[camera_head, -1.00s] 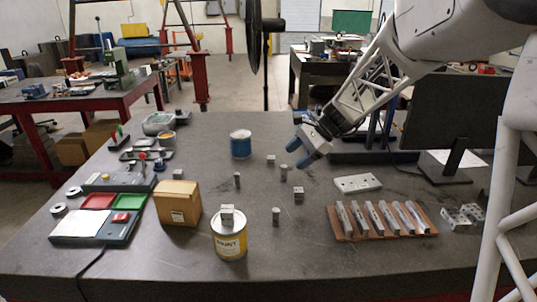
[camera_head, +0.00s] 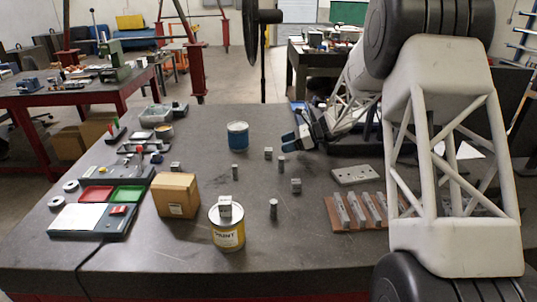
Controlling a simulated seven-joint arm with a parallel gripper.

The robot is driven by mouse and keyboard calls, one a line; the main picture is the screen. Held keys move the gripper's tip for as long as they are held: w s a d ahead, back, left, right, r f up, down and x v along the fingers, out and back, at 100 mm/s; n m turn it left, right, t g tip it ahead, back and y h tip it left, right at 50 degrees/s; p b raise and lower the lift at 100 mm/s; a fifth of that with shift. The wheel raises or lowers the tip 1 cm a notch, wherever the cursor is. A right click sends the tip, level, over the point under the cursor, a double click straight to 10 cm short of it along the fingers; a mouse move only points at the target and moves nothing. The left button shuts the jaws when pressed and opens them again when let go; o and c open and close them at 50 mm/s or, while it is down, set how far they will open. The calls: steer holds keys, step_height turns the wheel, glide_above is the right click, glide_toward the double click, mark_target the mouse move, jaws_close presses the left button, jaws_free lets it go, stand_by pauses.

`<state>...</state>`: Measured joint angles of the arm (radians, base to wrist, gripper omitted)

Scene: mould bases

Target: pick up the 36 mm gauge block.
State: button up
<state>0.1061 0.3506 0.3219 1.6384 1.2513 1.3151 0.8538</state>
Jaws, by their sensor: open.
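Several small grey metal pieces stand on the dark table, and I cannot read a size on any of them. One block (camera_head: 296,186) is right of centre, another block (camera_head: 268,153) is farther back, and a third block (camera_head: 224,206) sits on the lid of the yellow paint can (camera_head: 228,233). Small cylinders (camera_head: 273,208) stand among them. I cannot tell which piece is the 36 mm gauge block. My gripper (camera_head: 297,136) has blue fingertips. It is open and empty, behind and to the right of the far block, apart from the pieces.
A wooden rack of metal bars (camera_head: 340,226) and a grey plate (camera_head: 356,174) lie on the right. My arm hides the right side. The front centre of the table is clear.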

mark_target(268, 149)
steer(key=shift+w+f, duration=0.2)
steer(key=shift+w, duration=0.1)
steer(key=shift+x, duration=1.3)
steer(key=shift+x, duration=2.6)
steer(key=shift+d+f, duration=0.1)
steer(key=shift+f, duration=0.1)
steer(key=shift+c, duration=0.2)
steer(key=c, duration=1.1)
